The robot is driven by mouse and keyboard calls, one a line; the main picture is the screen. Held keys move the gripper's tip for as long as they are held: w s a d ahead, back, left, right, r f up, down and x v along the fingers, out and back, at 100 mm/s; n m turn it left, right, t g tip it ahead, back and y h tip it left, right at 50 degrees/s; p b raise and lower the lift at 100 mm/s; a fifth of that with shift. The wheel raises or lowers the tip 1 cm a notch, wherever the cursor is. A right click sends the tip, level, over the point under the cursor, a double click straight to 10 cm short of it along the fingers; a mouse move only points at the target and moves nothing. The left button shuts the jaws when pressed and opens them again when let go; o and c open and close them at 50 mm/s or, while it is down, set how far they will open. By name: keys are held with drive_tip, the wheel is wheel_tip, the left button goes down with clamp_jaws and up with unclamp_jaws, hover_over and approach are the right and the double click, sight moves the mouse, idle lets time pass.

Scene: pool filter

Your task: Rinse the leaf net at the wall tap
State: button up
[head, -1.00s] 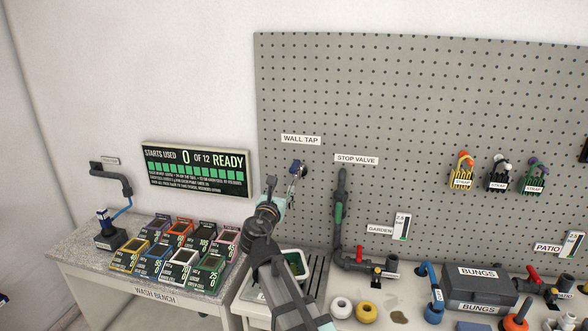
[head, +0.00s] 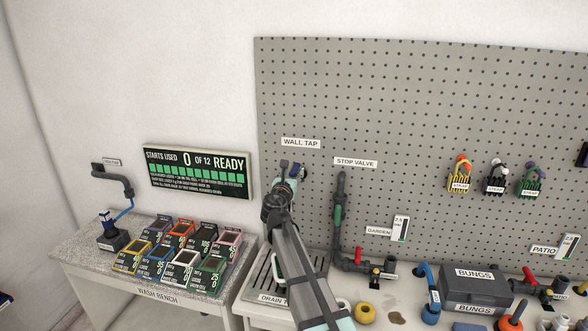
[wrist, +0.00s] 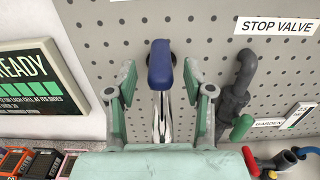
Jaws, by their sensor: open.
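The wall tap (wrist: 161,95) has a blue lever and a shiny metal body, and stands out from the pegboard below the WALL TAP label. My gripper (wrist: 159,88) is open, with one finger on each side of the tap and a visible gap on both sides. In the head view my gripper (head: 289,178) is up at the tap and covers most of it. I cannot make out the leaf net in either current view; my arm hides part of the drain tray (head: 257,284).
The stop valve pipe (head: 338,215) rises close to the right of the tap. The starts-used display (head: 198,173) hangs to the left. Several coloured cell boxes (head: 158,260) fill the wash bench. A dark BUNGS box (head: 478,288) stands on the right counter.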

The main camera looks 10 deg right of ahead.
sight(294, 168)
drive_tip(key=shift+x, duration=1.6)
clamp_jaws()
